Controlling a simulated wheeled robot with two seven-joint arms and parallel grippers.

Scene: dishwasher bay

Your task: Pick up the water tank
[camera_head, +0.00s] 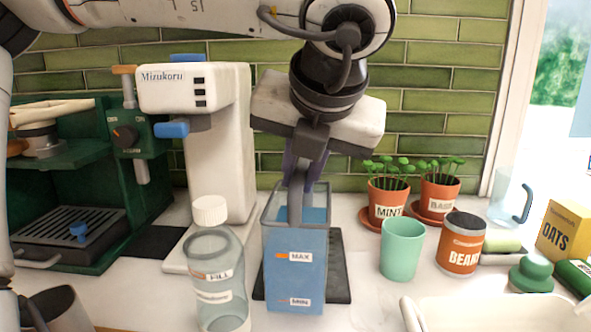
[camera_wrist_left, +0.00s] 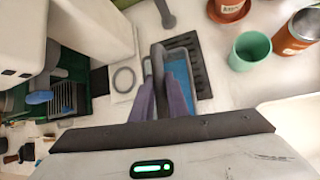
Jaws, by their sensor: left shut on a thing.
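The water tank (camera_head: 296,268) is a clear box of blue water with MAX and MIN marks, standing upright at the middle of the head view. It also shows in the left wrist view (camera_wrist_left: 182,70). My left gripper (camera_head: 298,178) reaches down from above. Its purple fingers (camera_wrist_left: 163,98) are shut on the tank's grey handle (camera_head: 296,200), at the tank's near-left side. The tank is over a dark ribbed mat (camera_head: 339,285); I cannot tell whether its base touches it. My right gripper is not in view.
A white Mizukoru machine (camera_head: 222,140) stands left of the tank, and a capped clear bottle (camera_head: 215,275) is close at front left. A green cup (camera_head: 402,250), a bean can (camera_head: 461,245) and potted herbs (camera_head: 388,200) stand right. A white sink basin (camera_head: 500,312) is at front right.

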